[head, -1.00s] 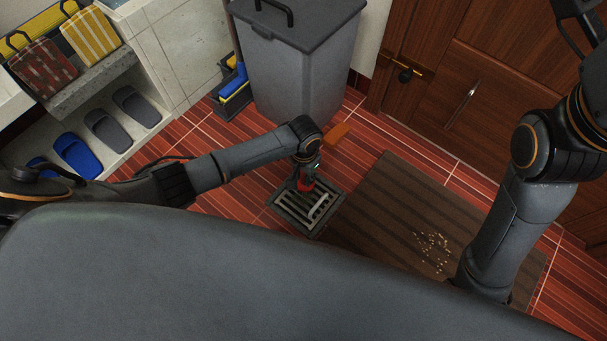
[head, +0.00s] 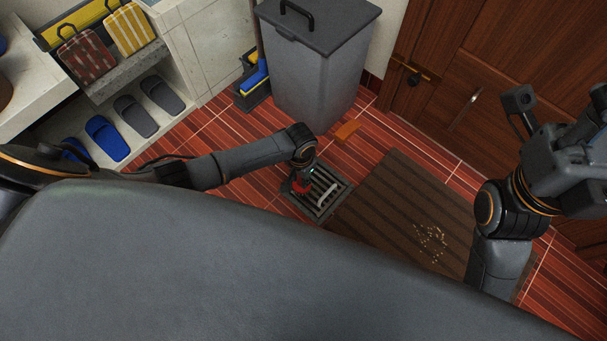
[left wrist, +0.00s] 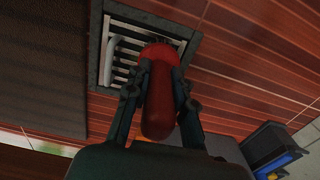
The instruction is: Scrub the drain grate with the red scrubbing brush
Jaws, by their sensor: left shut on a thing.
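The drain grate (head: 320,208) is a dark square frame with pale slats, set in the red floor. It also shows in the left wrist view (left wrist: 193,47), with a curved grey handle on it. My left gripper (head: 303,183) is shut on the red scrubbing brush (left wrist: 160,88), one finger on each side. The brush's far end is over the grate's slats near one edge. Its bristles are mostly hidden, so I cannot tell whether they touch. My right gripper (head: 558,105) is raised at the right, its fingers apart and empty.
A brown striped mat (head: 400,190) with scattered crumbs (head: 430,241) lies right of the grate. An orange block (head: 347,131) lies behind it. A grey bin (head: 313,80) and a caddy (head: 254,98) stand farther back. Blue slippers (head: 106,138) sit on a low shelf at left.

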